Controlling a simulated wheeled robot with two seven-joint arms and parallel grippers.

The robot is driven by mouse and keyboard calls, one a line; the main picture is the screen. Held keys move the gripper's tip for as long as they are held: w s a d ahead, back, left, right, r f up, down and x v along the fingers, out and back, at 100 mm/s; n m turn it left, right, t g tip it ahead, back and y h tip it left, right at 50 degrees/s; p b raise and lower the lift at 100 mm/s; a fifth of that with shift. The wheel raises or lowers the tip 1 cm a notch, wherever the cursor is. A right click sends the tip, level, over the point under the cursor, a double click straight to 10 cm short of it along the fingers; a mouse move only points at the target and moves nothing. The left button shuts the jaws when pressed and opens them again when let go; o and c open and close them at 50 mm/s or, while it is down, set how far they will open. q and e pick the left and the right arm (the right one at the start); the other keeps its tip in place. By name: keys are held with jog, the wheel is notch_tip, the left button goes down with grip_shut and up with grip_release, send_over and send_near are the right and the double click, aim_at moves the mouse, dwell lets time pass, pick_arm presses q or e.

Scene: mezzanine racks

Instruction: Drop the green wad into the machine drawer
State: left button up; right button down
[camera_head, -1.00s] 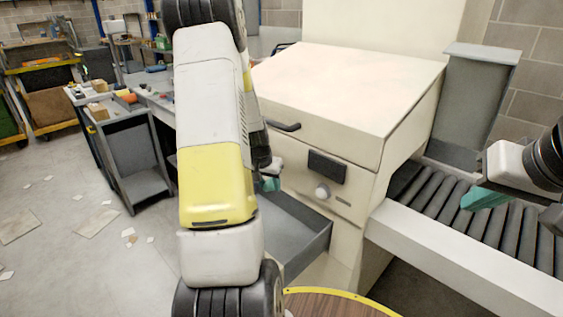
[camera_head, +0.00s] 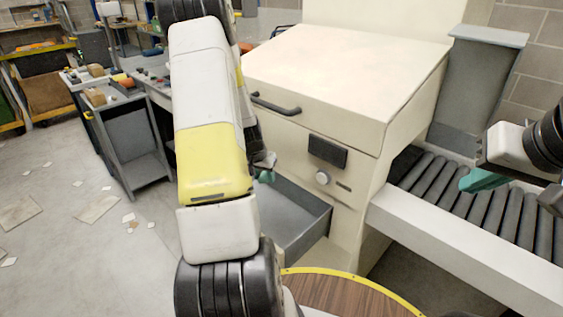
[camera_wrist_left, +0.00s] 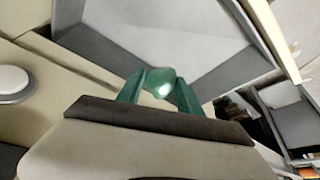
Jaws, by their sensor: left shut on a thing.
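The cream machine (camera_head: 335,75) has a grey drawer (camera_head: 318,228) pulled open low on its front. My left gripper (camera_head: 266,176) shows just past my left forearm, which hides much of it and part of the drawer. In the left wrist view its teal fingers (camera_wrist_left: 160,92) are shut on the small shiny green wad (camera_wrist_left: 160,82). The drawer's pale inside and grey wall (camera_wrist_left: 112,52) lie beyond the fingertips there. The wad looks to be over or near the drawer; its exact height is unclear. My right gripper (camera_head: 483,180) hangs over the roller conveyor, its jaw gap not visible.
The roller conveyor (camera_head: 440,195) runs from the machine's right side. A round brown table with a yellow rim (camera_head: 345,273) is close in front. A grey cart (camera_head: 135,150) and workbench stand at left. Scraps lie on the otherwise open floor.

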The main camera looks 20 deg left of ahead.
pick_arm(q)
jog(key=o, duration=1.4)
jog(key=shift+c, duration=0.2)
jog(key=shift+r, duration=0.1)
jog(key=v, duration=0.7)
jog(key=shift+r, duration=0.3)
jog(key=shift+s+d+r, duration=0.1)
jog(key=s+d+r, duration=0.2)
jog(key=d+r, duration=0.6)
jog(key=r, duration=0.3)
jog(key=s+d+r+h, duration=0.1)
jog(key=s+d+r, duration=0.5)
jog(key=s, duration=0.3)
jog(key=s+d+r+m+t+h, duration=0.1)
jog(key=s+d+r, duration=0.5)
jog(key=s, duration=0.4)
jog(key=shift+s+d+r+t, duration=0.3)
jog(key=shift+s+d+r, duration=0.05)
jog(key=shift+d, duration=0.15)
